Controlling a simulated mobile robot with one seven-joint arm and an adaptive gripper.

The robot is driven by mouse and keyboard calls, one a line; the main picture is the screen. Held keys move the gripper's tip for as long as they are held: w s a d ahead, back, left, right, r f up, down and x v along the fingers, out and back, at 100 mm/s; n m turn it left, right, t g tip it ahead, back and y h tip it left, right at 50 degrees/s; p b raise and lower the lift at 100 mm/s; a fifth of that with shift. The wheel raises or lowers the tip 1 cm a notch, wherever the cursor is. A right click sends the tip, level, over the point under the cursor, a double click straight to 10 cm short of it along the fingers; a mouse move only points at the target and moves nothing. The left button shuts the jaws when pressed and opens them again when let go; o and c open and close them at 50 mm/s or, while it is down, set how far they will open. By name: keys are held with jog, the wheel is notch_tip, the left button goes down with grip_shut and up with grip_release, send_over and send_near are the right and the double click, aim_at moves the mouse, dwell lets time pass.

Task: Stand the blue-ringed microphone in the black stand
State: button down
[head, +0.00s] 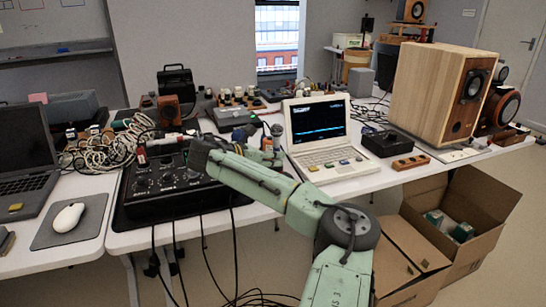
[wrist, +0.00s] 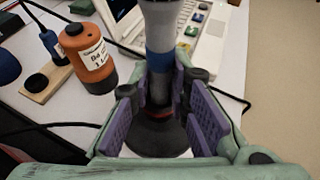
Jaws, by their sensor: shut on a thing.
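In the wrist view, the blue-ringed microphone (wrist: 160,62) stands roughly upright between the purple pads of my gripper (wrist: 160,108). Its upper part is pale grey, the blue ring is in the middle, and the lower part is dark. My gripper is shut on it. The black stand (wrist: 148,138) shows as a dark round shape directly below the microphone. The pads partly hide the lower end, and I cannot tell whether it sits in the stand. In the head view my arm largely hides the gripper and stand.
An orange bottle (wrist: 90,62) and a wooden block (wrist: 46,82) with a blue item stand left of my gripper. The white laptop (head: 322,138) is close behind. A black mixer (head: 172,185) lies to the left. Open cardboard boxes (head: 460,225) stand on the floor at right.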

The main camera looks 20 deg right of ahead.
jog(key=c, duration=1.4)
grip_release()
jog(key=shift+c, duration=0.2)
